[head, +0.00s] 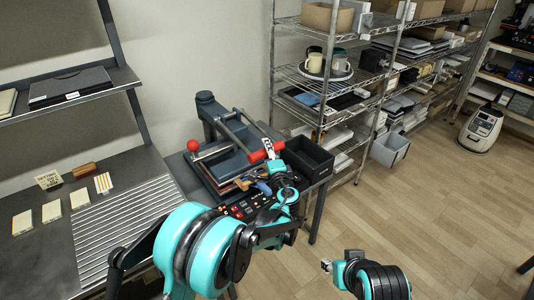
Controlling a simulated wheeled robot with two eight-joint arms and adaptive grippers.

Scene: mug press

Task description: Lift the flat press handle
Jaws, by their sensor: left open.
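The flat press (210,165) stands on a dark table left of centre in the head view, with a grey column at its back. Its handle has grey arms that slope down to a red crosswise grip (256,156). My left gripper (267,147) is open at the middle of this grip, its fingertips overlapping the red in the picture. Whether they touch it I cannot tell. Red shows on both sides of the fingers. My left arm hides the press's front right part. My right gripper (325,265) is low over the floor, away from the press; its finger gap is too small to judge.
A red ball knob (193,145) sticks up at the press's left. A black open bin (309,157) stands close on the right. A wire shelf (315,84) with mugs is behind it. A grey bench (130,165) is at left.

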